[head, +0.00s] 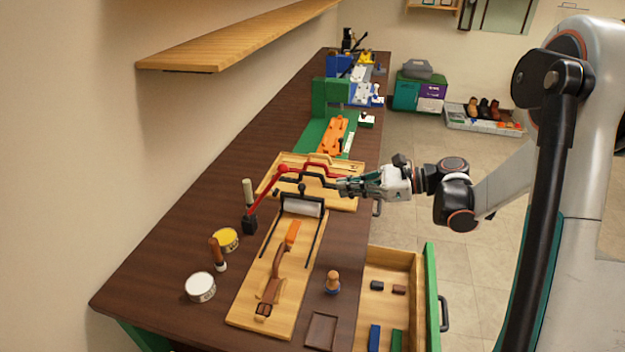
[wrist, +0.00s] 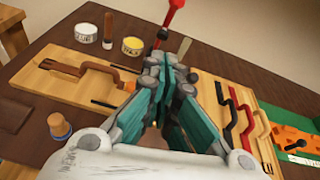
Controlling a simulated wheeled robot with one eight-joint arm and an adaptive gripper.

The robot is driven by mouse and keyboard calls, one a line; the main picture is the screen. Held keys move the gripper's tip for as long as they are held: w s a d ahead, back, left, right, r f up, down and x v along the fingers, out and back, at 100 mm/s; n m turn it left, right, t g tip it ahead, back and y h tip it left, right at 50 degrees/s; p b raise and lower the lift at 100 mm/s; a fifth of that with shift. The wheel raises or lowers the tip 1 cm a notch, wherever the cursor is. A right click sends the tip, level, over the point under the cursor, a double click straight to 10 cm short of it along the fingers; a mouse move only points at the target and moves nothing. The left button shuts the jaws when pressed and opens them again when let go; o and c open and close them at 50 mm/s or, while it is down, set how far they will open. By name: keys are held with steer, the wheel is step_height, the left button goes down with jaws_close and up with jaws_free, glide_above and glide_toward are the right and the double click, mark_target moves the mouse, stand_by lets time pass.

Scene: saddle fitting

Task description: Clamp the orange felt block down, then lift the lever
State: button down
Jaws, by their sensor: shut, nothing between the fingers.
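The orange felt block (head: 292,233) lies on the near wooden board (head: 250,300), beside a brown leather strap piece (head: 278,265). A black-framed clamp with a grey roller (head: 303,206) stands at the board's far end, beyond the block. A red lever (head: 264,194) with a red ball top rises tilted from a black base left of the clamp; it also shows in the wrist view (wrist: 172,20). My gripper (head: 343,187) is shut and empty, right of the clamp and above the bench.
A wooden board (head: 345,204) with red and black bent handles lies just beyond the clamp. Yellow (head: 226,240) and white (head: 200,287) tins stand left. An open drawer (head: 395,258) juts out at right. A wooden-knobbed tool (head: 333,282) stands right of the near board.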

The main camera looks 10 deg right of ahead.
steer(key=w+a+m+b, duration=0.1)
steer(key=w+a+b, duration=0.2)
steer(key=a, duration=0.8)
steer(key=shift+w+r+m+t+y, duration=0.25)
steer(key=shift+w+m+t+y, duration=0.05)
steer(key=shift+w, duration=0.5)
steer(key=shift+r, duration=0.1)
steer(key=w+a+r+h+p, duration=0.1)
steer(key=a+p, duration=0.1)
steer(key=w+a+r+g+h+p, duration=0.1)
steer(key=a+r+p, duration=0.1)
steer(key=w+a+r+h+p, duration=0.1)
steer(key=a+r+p, duration=0.1)
steer(key=a+p, duration=0.1)
steer(key=shift+r+h, duration=0.15)
steer(key=shift+h, duration=0.15)
steer(key=shift+w+a+r, duration=0.1)
steer(key=shift+w+a, duration=0.1)
steer(key=shift+a, duration=0.2)
